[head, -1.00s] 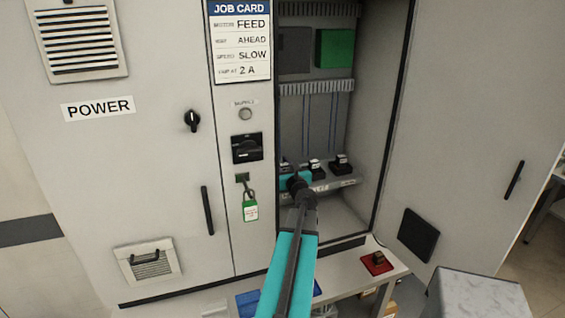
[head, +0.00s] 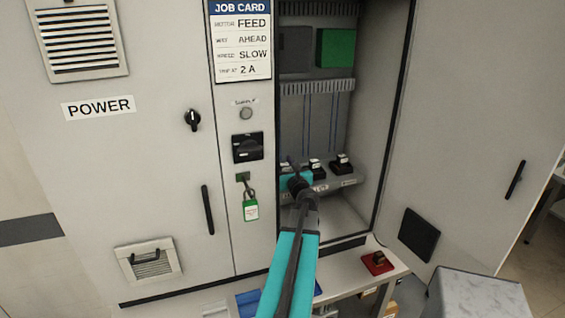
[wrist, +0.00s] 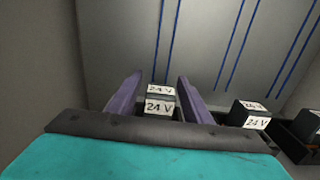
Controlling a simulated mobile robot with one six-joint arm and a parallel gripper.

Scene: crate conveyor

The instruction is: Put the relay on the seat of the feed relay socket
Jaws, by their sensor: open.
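My gripper (wrist: 157,95) is open in the wrist view, its two purple fingers on either side of a black relay with white "24 V" labels (wrist: 160,105). Gaps show between the relay and the fingers; its lower part and whatever it stands on are hidden by the gripper body. In the head view my arm reaches into the open cabinet, at the left end of the row of sockets. Two more relays (head: 315,163) (head: 342,160) stand on black sockets to the right; one also shows in the wrist view (wrist: 250,115). Which socket is feed cannot be read.
The cabinet's side wall (head: 378,110) and front edge bound the opening. Blue wires hang on the back panel. A red tray (head: 388,266) with a small dark piece stands on the bench (head: 345,265) below. A job card (head: 240,40) reads FEED, AHEAD, SLOW, 2 A.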

